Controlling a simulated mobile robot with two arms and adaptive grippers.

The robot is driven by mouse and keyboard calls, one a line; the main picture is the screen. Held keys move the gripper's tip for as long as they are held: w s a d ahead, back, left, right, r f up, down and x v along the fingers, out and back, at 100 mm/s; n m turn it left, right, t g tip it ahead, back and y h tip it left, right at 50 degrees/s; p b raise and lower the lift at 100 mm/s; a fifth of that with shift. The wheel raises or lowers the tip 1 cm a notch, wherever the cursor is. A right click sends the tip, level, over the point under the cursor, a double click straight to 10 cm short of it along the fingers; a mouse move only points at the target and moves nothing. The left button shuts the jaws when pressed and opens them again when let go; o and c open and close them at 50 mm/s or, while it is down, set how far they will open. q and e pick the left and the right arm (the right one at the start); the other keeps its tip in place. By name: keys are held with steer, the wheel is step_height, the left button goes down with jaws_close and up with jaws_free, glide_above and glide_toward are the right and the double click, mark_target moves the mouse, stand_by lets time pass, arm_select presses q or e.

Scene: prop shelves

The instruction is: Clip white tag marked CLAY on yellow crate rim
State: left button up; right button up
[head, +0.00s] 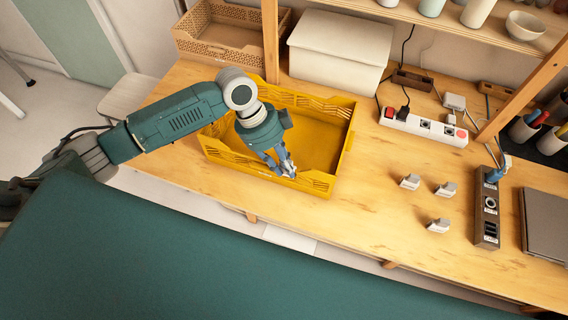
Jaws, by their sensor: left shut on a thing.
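The yellow crate (228,157) stands on the wooden table and looks empty inside. My left gripper (289,172) reaches over the crate from the left and points down at its front rim, right of the middle. It is shut on a small pale thing, apparently a white tag, mostly hidden between the fingers. I cannot tell whether the thing touches the rim. Three white tags, a first tag (410,181), a second tag (446,189) and a third tag (438,225), stand on the table right of the crate. Any lettering is too small to read. My right gripper is not in view.
A tan basket (222,35) and a white lidded box (340,50) stand behind the crate. A white power strip (423,127) and a dark socket block (487,205) lie to the right. A wooden shelf post (271,40) rises behind the crate. The table in front of the tags is clear.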

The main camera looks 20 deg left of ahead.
arm_select(q)
steer(key=shift+f, duration=0.1)
steer(key=o, duration=0.8)
steer(key=shift+o, duration=0.2)
steer(key=v, duration=1.2)
steer(key=shift+s+f, duration=0.1)
